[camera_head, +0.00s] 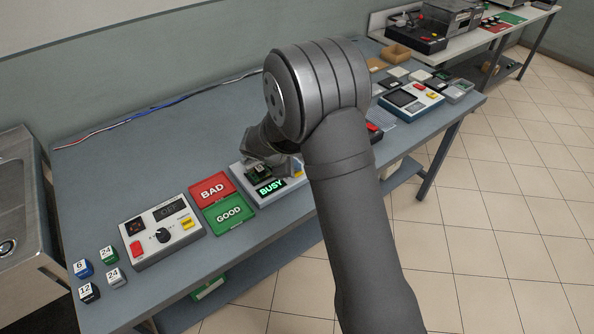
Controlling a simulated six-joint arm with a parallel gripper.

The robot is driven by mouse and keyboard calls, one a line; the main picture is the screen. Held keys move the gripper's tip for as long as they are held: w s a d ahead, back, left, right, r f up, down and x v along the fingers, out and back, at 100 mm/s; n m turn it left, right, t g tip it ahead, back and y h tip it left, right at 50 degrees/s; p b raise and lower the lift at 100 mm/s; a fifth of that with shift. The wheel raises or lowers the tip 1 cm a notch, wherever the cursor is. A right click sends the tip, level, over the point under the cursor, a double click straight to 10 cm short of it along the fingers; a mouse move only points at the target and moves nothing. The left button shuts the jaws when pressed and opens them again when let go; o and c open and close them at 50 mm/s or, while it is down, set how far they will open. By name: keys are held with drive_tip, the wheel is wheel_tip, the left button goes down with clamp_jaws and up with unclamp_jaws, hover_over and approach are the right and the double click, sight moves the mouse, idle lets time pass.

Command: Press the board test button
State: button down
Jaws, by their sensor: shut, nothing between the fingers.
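The board tester (247,194) is a light grey box near the table's front edge, partly behind my arm. Its display (270,187) is lit green and reads BUSY. A small dark and green board (258,170) sits on its top. My gripper (262,157) is low over the tester, close to the board, and is shut and empty. Its fingertips are hard to make out, and I cannot tell whether they touch the tester. A yellow and blue part (298,169) shows at the tester's right end. No test button can be made out clearly.
A red BAD plate (212,190) and a green GOOD plate (229,215) lie left of the tester. Further left are a control box (160,231) and several numbered blocks (107,254). More devices (411,100) crowd the table's right end. The table's back left is clear except for cables.

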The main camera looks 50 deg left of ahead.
drive_tip(key=shift+r, duration=0.8)
drive_tip(key=shift+r, duration=0.1)
drive_tip(key=shift+r, duration=2.4)
drive_tip(key=shift+f, duration=0.1)
wheel_tip(320, 180, up, 4)
drive_tip(key=shift+f, duration=0.1)
